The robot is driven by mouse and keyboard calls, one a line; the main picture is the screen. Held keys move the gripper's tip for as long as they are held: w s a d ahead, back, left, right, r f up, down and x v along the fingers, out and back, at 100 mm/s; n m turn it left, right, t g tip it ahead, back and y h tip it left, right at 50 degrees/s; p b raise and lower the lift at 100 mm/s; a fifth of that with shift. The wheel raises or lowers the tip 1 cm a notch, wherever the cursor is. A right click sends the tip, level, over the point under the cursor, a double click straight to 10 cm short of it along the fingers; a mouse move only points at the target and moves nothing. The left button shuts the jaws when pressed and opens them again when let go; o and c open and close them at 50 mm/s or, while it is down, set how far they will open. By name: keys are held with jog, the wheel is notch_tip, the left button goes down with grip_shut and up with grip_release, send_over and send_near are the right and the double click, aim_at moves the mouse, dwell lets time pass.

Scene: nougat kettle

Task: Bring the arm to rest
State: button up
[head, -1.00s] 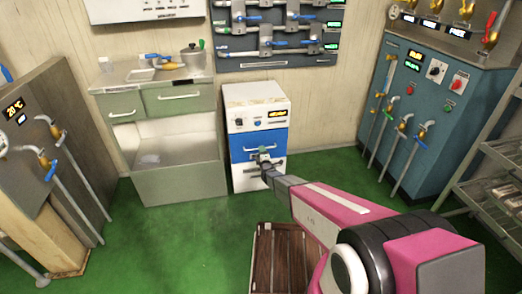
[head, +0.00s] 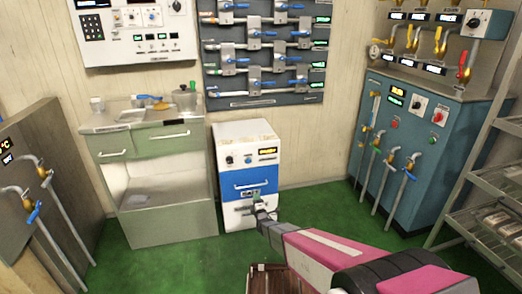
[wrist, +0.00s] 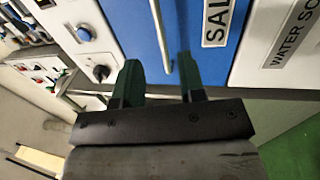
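My gripper (head: 260,209) is at the end of my pink and grey arm, in front of the lower part of a small white cabinet (head: 229,145) with a blue drawer front (head: 235,183). In the wrist view my gripper (wrist: 160,80) has its two dark green fingers spread apart with nothing held between them. The blue drawer front (wrist: 193,15) and its bar handle (wrist: 160,35) show beyond the fingertips. The handle lines up with the gap between the fingers. I cannot tell how far away it is. The drawer looks shut.
A green-grey sink counter (head: 160,142) stands left of the cabinet. A teal machine (head: 425,150) with pipes and a metal rack (head: 480,205) stand at right. A brown slatted object (head: 268,280) lies below my arm. Green floor (head: 205,250) is clear before the counter.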

jog(key=s+d+r+m+g+h, duration=0.2)
jog(key=s+d+r+m+g, duration=0.15)
jog(key=d+m, duration=0.2)
jog(key=s+d+r+m+g+h, duration=0.25)
jog(key=d+r+m+g, duration=0.2)
jog(key=d, duration=0.25)
jog(key=s+d+r+m+g, duration=0.3)
jog(key=s+r, duration=0.1)
jog(key=s, duration=0.4)
jog(key=s+d+r+m+g, duration=0.3)
jog(key=s+d+m+g, duration=0.1)
jog(key=s, duration=0.4)
jog(key=s+d+r+m+g+h, duration=0.1)
jog(key=s+d+r+m+g, duration=0.3)
jog(key=s, duration=0.4)
jog(key=shift+d+r, duration=0.15)
jog(key=shift+r, duration=0.2)
